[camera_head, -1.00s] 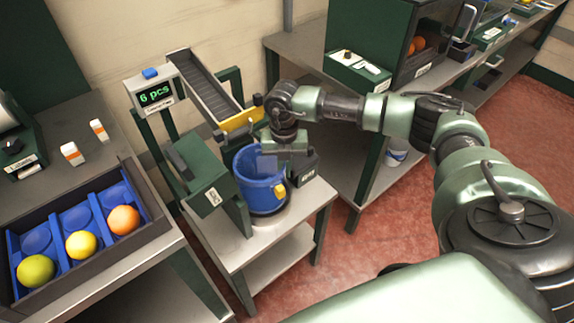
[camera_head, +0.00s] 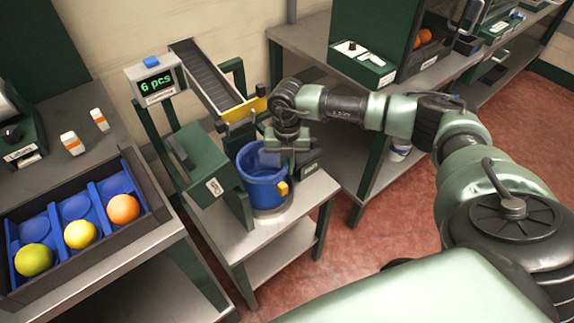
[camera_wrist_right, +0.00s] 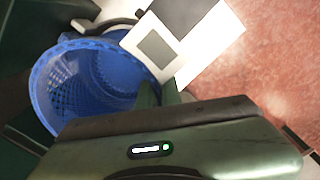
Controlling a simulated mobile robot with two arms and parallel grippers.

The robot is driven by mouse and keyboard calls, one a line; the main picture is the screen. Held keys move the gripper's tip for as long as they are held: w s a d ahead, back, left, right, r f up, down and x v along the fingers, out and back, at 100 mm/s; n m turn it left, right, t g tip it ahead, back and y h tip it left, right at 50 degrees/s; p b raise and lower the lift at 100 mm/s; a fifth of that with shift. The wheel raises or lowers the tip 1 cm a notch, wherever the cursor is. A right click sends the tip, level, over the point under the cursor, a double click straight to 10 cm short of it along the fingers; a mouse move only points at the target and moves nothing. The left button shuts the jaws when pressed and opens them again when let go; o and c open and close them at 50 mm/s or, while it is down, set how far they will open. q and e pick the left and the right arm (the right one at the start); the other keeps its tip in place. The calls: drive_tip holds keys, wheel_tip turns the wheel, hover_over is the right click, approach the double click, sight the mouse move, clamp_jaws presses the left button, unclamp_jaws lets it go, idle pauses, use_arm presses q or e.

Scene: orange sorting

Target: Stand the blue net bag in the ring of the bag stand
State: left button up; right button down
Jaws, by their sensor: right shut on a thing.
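The blue net bag (camera_head: 257,190) is upright and open at the top, on the small table below the chute, with a yellow tag on its side. A round grey base (camera_head: 272,213) shows under it. The stand's ring cannot be made out clearly, so I cannot tell whether the bag sits in it. My right gripper (camera_head: 272,158) is shut on the bag's rim at its right side. In the right wrist view the bag (camera_wrist_right: 75,85) looks empty, with its rim running to the fingers (camera_wrist_right: 160,93). My left gripper is not in view.
A green box (camera_head: 200,160) stands close left of the bag. The chute (camera_head: 208,75) with its yellow end flap (camera_head: 245,109) hangs just above. A counter display (camera_head: 155,84) reads "6 pcs". A sorting tray (camera_head: 150,205) with several fruits stands at left.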

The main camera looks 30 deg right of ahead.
idle(0.4)
drive_tip(key=c, duration=1.5)
unclamp_jaws()
drive_tip(key=shift+r, duration=0.1)
drive_tip(key=shift+r+p, duration=3.4)
drive_tip(key=shift+r, duration=1.05)
drive_tip(key=shift+f, duration=0.1)
